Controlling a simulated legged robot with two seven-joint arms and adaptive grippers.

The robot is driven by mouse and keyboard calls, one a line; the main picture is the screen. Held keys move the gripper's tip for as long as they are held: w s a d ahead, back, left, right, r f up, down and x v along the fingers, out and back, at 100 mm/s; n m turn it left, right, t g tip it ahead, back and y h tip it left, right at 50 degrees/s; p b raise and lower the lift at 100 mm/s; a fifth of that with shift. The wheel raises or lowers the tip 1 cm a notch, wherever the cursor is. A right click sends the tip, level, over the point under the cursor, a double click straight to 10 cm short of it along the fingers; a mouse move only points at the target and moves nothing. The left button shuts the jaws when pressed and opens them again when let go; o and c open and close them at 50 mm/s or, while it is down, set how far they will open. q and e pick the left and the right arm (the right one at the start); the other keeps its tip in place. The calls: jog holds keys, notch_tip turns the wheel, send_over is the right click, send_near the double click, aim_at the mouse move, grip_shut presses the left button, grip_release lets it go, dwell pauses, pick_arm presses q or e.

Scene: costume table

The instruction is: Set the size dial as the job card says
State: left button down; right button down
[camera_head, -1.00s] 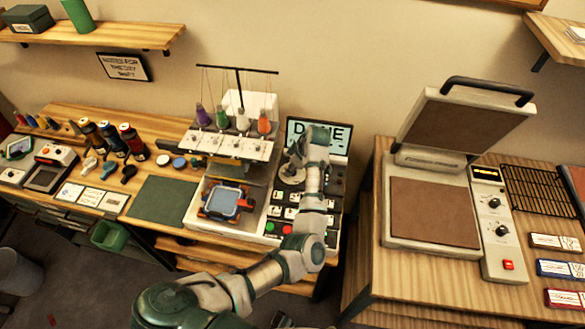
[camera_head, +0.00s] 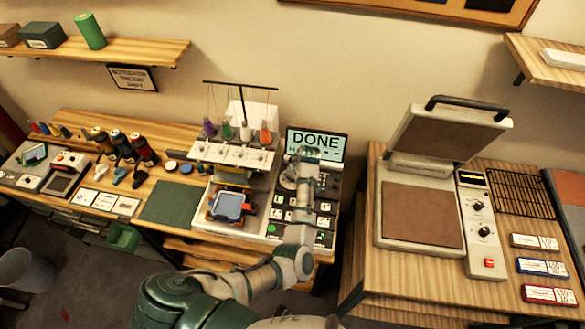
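My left arm reaches over the key panel (camera_head: 322,222) of the embroidery machine (camera_head: 235,150). The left gripper (camera_head: 290,181) is over the panel's upper left, below the screen (camera_head: 316,143) that reads DONE. Its fingers are too small and covered to tell open from shut, or whether they touch a control. I cannot make out the size dial; the gripper and arm cover that part of the panel. A blue hoop (camera_head: 230,206) sits under the needles. Small white cards (camera_head: 104,201) lie left of the green mat; their writing is unreadable. My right gripper is out of view.
A green mat (camera_head: 170,201) lies left of the machine. Spools (camera_head: 143,149) stand behind the cards. On the right table, an open heat press (camera_head: 418,214) has a control box (camera_head: 480,222) with two knobs. A gap separates the tables.

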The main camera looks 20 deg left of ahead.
pick_arm(q)
jog(key=m+p, duration=0.1)
jog(key=p, duration=0.1)
jog(key=m+t+p, duration=0.1)
jog(key=m+p, duration=0.1)
jog(key=shift+s+r+m+h+p, duration=0.2)
jog(key=shift+m+h+p, duration=0.1)
jog(key=shift+h, duration=0.1)
jog(key=shift+f+m+t+h+p, duration=0.15)
jog(key=shift+m+t+h+p, duration=0.25)
jog(key=shift+m, duration=0.6)
jog(key=shift+a+f+m, duration=0.1)
jog(key=shift+m, duration=0.7)
jog(key=shift+m+t+h, duration=0.3)
jog(key=shift+m+h, duration=0.5)
jog(key=shift+m, duration=0.8)
